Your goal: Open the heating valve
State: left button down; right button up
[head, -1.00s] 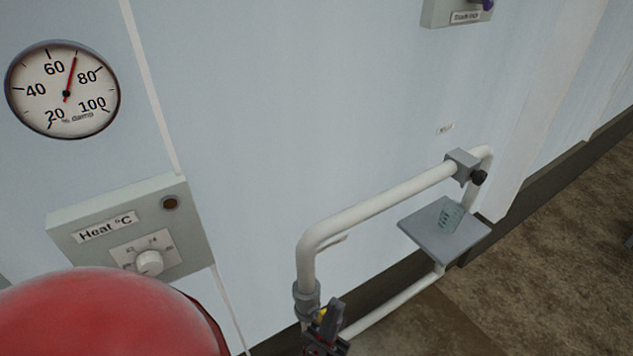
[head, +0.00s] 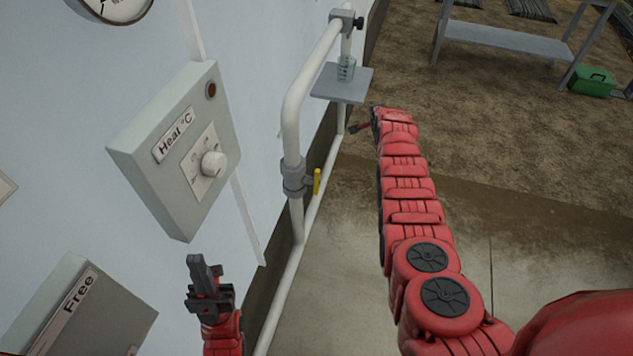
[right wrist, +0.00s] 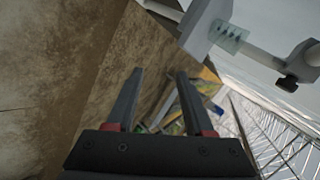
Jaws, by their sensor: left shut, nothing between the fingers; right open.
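The heating valve is a grey body (head: 294,178) on the white pipe's upright part, with a yellow lever (head: 317,182) on its right side. In the head view the lever looks upright, roughly in line with that pipe part. My left gripper (head: 203,270) is shut and empty, pointing up, below the heat box and to the lower left of the valve, clear of the lever. My right gripper (head: 366,123) is beyond the valve to its upper right, near the small shelf. The right wrist view shows its fingers (right wrist: 155,88) open with nothing between them.
The heat box (head: 175,155) with its white knob is on the wall left of the pipe. A grey box marked "Free" (head: 85,315) is at lower left. A bench (head: 505,38) and green case (head: 592,82) stand farther back.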

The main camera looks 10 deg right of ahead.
jog(key=s+a+r+m+g+y+b, duration=0.1)
jog(key=s+a+r+m+g+y, duration=0.25)
jog(key=s+a+g, duration=0.35)
jog(key=m+g+y, duration=0.3)
send_near(317, 179)
jog(key=x, duration=0.7)
jog(key=b+x, duration=0.1)
jog(key=x, duration=0.3)
jog(key=shift+w+d+f, duration=0.1)
jog(key=shift+w+d, duration=0.2)
jog(key=shift+w, duration=0.1)
jog(key=shift+c, duration=0.3)
grip_shut()
